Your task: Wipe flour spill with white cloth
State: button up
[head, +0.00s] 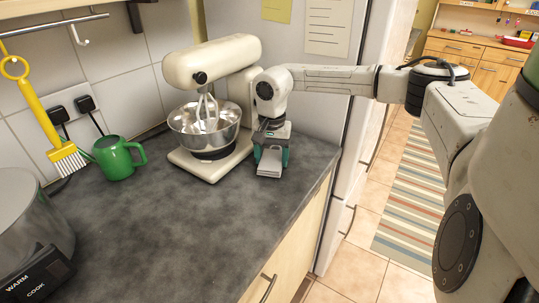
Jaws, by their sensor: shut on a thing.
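My gripper (271,154) is at the right end of the dark grey counter, just right of the stand mixer. Its teal-edged fingers point down and are shut on a small pale folded thing, which looks like the white cloth (270,161). The cloth is low over the counter; I cannot tell for sure whether it touches it. I cannot make out a distinct flour spill; the counter (190,230) shows only faint mottled lighter patches. The area under and behind the cloth is hidden.
A cream stand mixer (208,64) with a steel bowl (204,134) stands left of my gripper. The fridge (312,75) is behind. The front middle counter is clear.

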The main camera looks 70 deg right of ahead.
aim_at(272, 158)
jog(key=shift+r+p, duration=1.7)
jog(key=shift+r, duration=1.3)
jog(key=shift+r+p, duration=0.8)
jog(key=shift+r, duration=0.7)
